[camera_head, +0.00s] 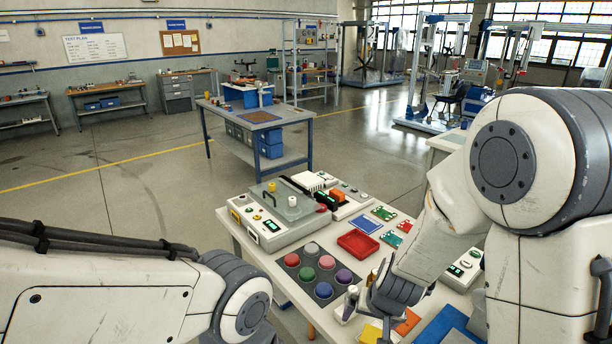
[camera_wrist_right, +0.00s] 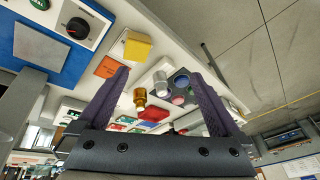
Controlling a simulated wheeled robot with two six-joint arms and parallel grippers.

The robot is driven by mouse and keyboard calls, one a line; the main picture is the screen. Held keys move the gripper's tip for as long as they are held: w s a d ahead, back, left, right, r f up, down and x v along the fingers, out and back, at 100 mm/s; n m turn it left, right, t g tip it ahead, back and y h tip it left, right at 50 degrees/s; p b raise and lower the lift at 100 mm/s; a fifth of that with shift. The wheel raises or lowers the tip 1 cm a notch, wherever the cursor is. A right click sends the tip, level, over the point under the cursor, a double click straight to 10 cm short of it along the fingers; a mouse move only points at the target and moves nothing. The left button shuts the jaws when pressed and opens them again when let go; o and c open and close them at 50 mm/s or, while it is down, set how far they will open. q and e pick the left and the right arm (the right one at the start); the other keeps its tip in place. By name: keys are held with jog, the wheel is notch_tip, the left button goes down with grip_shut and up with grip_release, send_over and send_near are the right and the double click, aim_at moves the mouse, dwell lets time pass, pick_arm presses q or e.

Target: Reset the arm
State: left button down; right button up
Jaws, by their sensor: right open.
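My right arm reaches in from the right in the head view. Its gripper (camera_head: 367,298) hangs low over the near part of the white table (camera_head: 236,222). In the right wrist view the gripper (camera_wrist_right: 160,92) is open, with two purple fingers spread wide and nothing between the pads. Beyond the fingers are a gold-coloured cylinder (camera_wrist_right: 140,98) and a white bottle-like piece (camera_wrist_right: 161,86); I cannot tell their distance from the fingers. My left arm crosses the lower left of the head view, bent; its gripper is out of the picture.
The table holds a dark pad with several coloured domes (camera_head: 325,262), a red tray (camera_head: 359,244), a white machine (camera_head: 268,226), green and red boards (camera_head: 384,213), and a yellow block (camera_head: 371,333). A blue bench (camera_head: 262,117) stands behind, with open floor around it.

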jog(key=s+d+r+n+g, duration=0.2)
jog(key=s+d+r+n, duration=0.1)
jog(key=s+d+r, duration=0.3)
jog(key=s+a+n+g+b, duration=0.2)
jog(key=s+a+n+b, duration=0.2)
jog(key=s+a, duration=1)
jog(key=n, duration=0.3)
jog(key=shift+s+a+r, duration=0.15)
jog(key=shift+s+a, duration=0.15)
jog(key=shift+a, duration=0.1)
